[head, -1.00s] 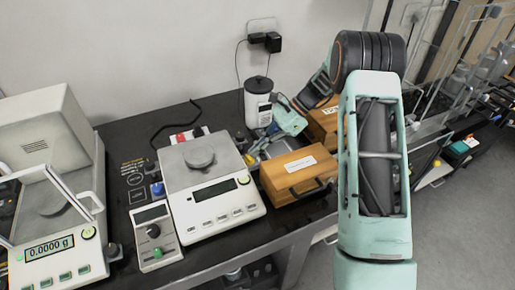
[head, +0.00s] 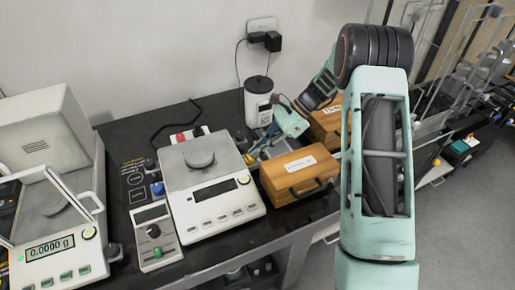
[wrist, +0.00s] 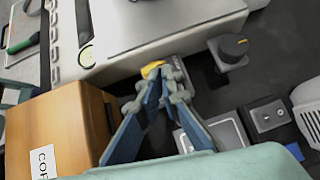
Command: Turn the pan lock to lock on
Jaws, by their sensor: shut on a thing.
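The white balance (head: 215,205) with a round pan (head: 200,158) stands mid-bench in the head view. Its side shows at the top of the wrist view (wrist: 185,45). A small yellow lever (wrist: 153,67), apparently the pan lock, is at the balance's side, between my fingertips in the wrist view. My gripper (wrist: 160,80) is shut on it, with the blue fingers close together at the tips. In the head view my gripper is small beside the balance's far right, and the lever's angle cannot be made out.
A wooden case (head: 300,172) stands close to the balance and beside my fingers in the wrist view (wrist: 60,130). A black knob (wrist: 232,46) sits on the other side. A white container (head: 258,105) stands behind. Another balance (head: 60,240) reads 0.0000 g at left.

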